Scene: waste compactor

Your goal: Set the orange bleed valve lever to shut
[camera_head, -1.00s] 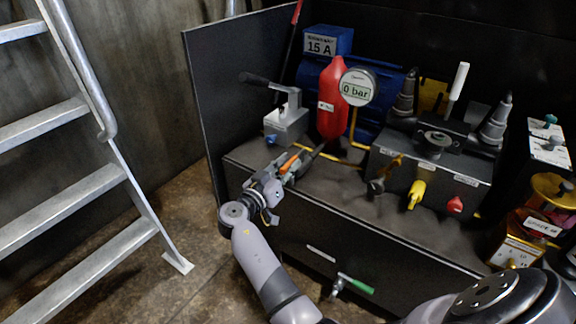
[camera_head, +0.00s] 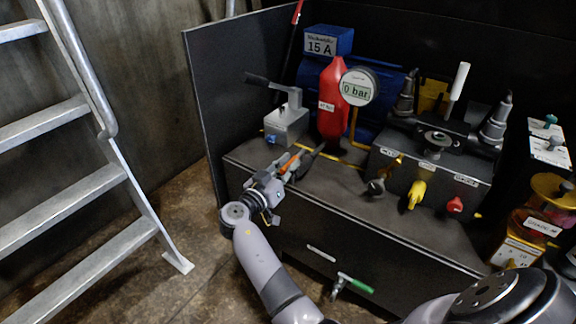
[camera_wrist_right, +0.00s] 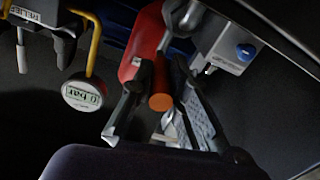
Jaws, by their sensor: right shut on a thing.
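The orange bleed valve lever (camera_head: 289,162) stands at the front left edge of the dark bench, below the grey hand pump. In the right wrist view the round orange end of the lever (camera_wrist_right: 160,102) sits between my finger pads. My right gripper (camera_head: 283,171) is shut on the lever; its fingers also show in the right wrist view (camera_wrist_right: 161,110), one on each side of it. The valve body and the lever's base are hidden behind the gripper. My left gripper is not in view.
Close behind are the grey hand pump (camera_head: 286,122), a red bottle (camera_head: 332,98) and a gauge reading 0 bar (camera_head: 359,87). A black block with a yellow knob (camera_head: 417,192) stands to the right. A green-handled valve (camera_head: 356,284) is on the bench front. Metal stairs (camera_head: 75,205) are at left.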

